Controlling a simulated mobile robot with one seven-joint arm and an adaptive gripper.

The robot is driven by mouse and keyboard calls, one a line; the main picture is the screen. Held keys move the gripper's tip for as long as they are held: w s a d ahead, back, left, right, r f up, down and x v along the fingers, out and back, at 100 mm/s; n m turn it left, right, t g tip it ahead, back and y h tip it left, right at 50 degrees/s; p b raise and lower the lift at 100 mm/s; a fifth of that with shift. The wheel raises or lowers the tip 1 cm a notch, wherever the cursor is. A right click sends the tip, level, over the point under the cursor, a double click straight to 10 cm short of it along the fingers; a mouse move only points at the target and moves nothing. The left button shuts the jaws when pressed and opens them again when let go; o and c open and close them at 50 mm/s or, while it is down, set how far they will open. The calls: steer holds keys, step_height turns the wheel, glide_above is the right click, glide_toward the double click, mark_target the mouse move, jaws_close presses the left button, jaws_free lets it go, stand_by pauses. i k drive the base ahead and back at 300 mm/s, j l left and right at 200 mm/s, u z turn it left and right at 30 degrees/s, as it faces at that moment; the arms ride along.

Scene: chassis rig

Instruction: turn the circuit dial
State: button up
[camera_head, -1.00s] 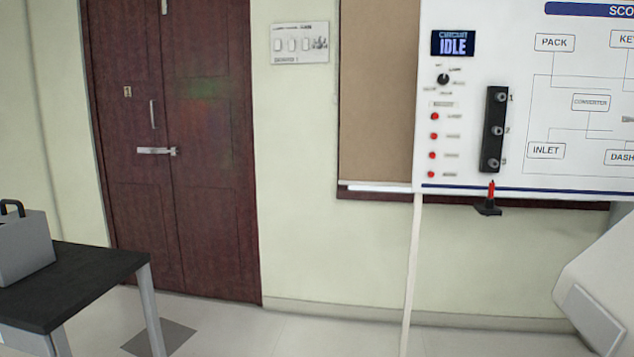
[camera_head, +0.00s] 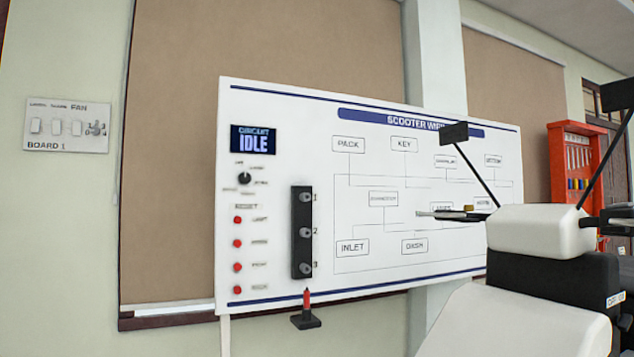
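The circuit dial (camera_head: 244,178) is a small black round knob on the left side of the white wiring board, with tiny labels around it too small to read. A light mark shows on the knob, but its exact pointing is hard to tell. Just above it, a dark display (camera_head: 253,139) reads "CIRCUIT IDLE".
Below the dial are several red buttons (camera_head: 237,240) and a black strip (camera_head: 302,232) with sockets 1 to 3. A red-tipped probe (camera_head: 307,300) stands below. A white scooter-like body (camera_head: 540,232) with mirrors blocks the right. A red tool cabinet (camera_head: 580,160) stands behind.

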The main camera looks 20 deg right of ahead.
mark_target(244, 177)
steer(key=i+j+z, duration=0.1)
steer(key=i+z, duration=0.15)
steer(key=z, duration=0.15)
steer(key=i+j+z, duration=0.2)
steer(key=z, duration=0.2)
steer(key=i+j+z, duration=0.2)
steer(key=z, duration=0.2)
steer(key=i+j+z, duration=0.25)
steer(key=j+z, duration=0.2)
steer(key=j, duration=0.3)
steer(key=j+z, duration=0.25)
steer(key=j, duration=0.15)
steer(key=i, duration=0.05)
